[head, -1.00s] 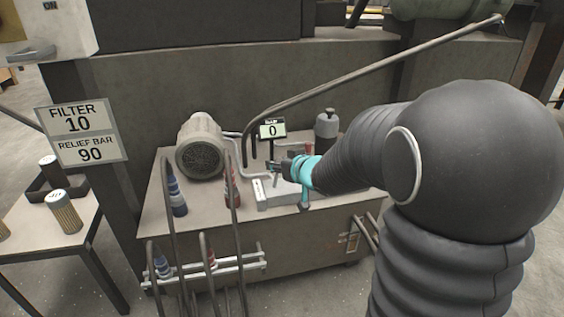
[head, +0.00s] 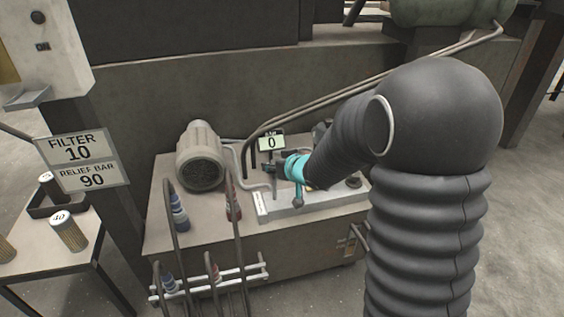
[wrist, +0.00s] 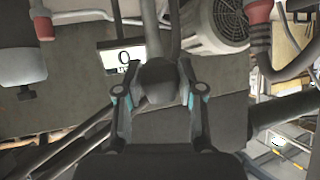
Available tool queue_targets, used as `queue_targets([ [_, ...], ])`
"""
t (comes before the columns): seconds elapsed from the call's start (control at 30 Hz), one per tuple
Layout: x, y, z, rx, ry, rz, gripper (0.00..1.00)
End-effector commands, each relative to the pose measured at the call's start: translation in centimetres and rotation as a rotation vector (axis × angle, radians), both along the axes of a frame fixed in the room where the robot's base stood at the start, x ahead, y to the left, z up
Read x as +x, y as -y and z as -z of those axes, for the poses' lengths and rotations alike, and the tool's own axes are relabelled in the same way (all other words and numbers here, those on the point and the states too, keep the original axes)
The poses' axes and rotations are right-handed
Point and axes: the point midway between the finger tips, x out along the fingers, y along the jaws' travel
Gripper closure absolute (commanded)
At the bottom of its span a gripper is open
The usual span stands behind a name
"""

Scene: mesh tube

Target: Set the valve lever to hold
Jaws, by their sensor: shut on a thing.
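The valve lever's dark rounded knob (wrist: 157,80) sits between the two fingers of my gripper (wrist: 158,92) in the wrist view, with its shaft running up out of the picture. My gripper (head: 273,166) is shut on the knob, above the pale valve block (head: 300,204) on the tank top. In the head view, my gripper and teal wrist band hide most of the lever. A white label strip (head: 261,203) is on the block's left end; its words are too small to read. I cannot tell which mark the lever points at.
A gauge display (head: 271,142) reading 0 stands just behind my gripper. The motor (head: 201,155) is to the left, hoses (head: 205,225) rise in front, and pipes (head: 330,95) run behind. A sign (head: 82,162) and filter table (head: 75,265) are farther left.

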Motion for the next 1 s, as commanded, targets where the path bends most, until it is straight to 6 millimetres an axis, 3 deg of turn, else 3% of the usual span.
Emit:
queue_targets([
  [0.73,0.59,0.48,-0.13,0.002,0.003,0.010,1.00],
  [0.77,0.58,0.49,-0.12,0.002,0.003,0.010,0.55],
  [0.8,0.59,0.50,-0.12,0.002,0.003,0.010,0.45],
  [0.83,0.57,0.52,-0.11,0.002,0.003,0.010,0.38],
  [1.0,0.54,0.49,-0.08,0.001,0.002,0.010,0.37],
])
